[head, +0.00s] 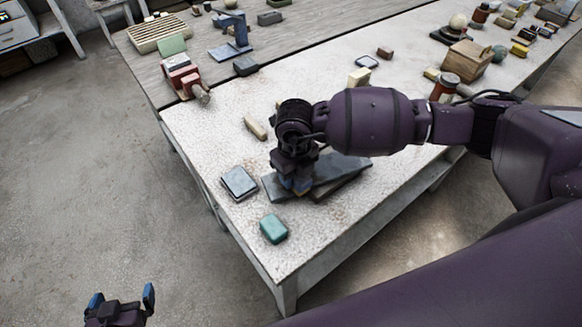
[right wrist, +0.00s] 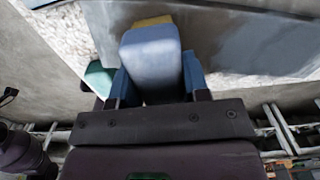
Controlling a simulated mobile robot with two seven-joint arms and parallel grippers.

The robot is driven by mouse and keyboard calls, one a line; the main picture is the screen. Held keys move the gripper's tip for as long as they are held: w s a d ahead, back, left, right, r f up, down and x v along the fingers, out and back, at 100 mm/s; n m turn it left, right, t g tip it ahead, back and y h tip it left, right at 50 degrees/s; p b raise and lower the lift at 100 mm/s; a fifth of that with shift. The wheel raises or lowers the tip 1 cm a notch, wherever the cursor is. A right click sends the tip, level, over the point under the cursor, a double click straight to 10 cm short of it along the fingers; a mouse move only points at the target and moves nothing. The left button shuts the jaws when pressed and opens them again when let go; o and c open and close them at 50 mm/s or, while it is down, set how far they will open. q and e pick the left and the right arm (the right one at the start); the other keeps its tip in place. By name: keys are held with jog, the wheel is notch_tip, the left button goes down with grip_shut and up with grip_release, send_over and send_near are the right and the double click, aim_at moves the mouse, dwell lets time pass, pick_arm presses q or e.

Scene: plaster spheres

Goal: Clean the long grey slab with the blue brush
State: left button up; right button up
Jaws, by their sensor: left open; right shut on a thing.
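The long grey slab (head: 345,168) lies near the front end of the speckled table, on a darker base. In the right wrist view the slab (right wrist: 275,45) has a darker, smeared-looking patch beside paler grey. My right gripper (head: 296,186) is over the slab's left part, pointing down. It is shut on the blue brush (right wrist: 150,55), which has a yellow strip at its far end against the slab; I cannot tell if they touch. The brush is mostly hidden in the head view. My left gripper (head: 122,297) is open and empty, off the table at lower left.
A blue-grey block (head: 239,182) and a teal block (head: 273,228) lie left of and in front of the slab. A cream bar (head: 255,128) lies behind. A red device (head: 185,76) and various small items stand further back. The table's front corner is clear.

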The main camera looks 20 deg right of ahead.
jog(key=shift+s+d, duration=0.2)
jog(key=shift+s, duration=0.25)
jog(key=shift+w+a, duration=0.1)
jog(key=shift+w, duration=0.05)
jog(key=shift+w+a+f+b, duration=0.1)
jog(key=shift+w+a+b, duration=0.2)
jog(key=shift+w, duration=0.4)
jog(key=shift+w+a+b, duration=0.2)
jog(key=shift+w+b, duration=0.1)
jog(key=shift+w, duration=0.35)
jog(key=shift+w+a+b, duration=0.2)
jog(key=shift+w+b, duration=0.1)
jog(key=shift+w, duration=0.35)
jog(key=shift+s+r, duration=0.1)
jog(key=shift+r, duration=0.1)
jog(key=shift+s+d+r+p, duration=0.3)
jog(key=shift+s+r+p, duration=0.3)
jog(key=shift+p, duration=0.2)
jog(key=shift+s+d+r, duration=0.1)
jog(key=shift+s, duration=0.3)
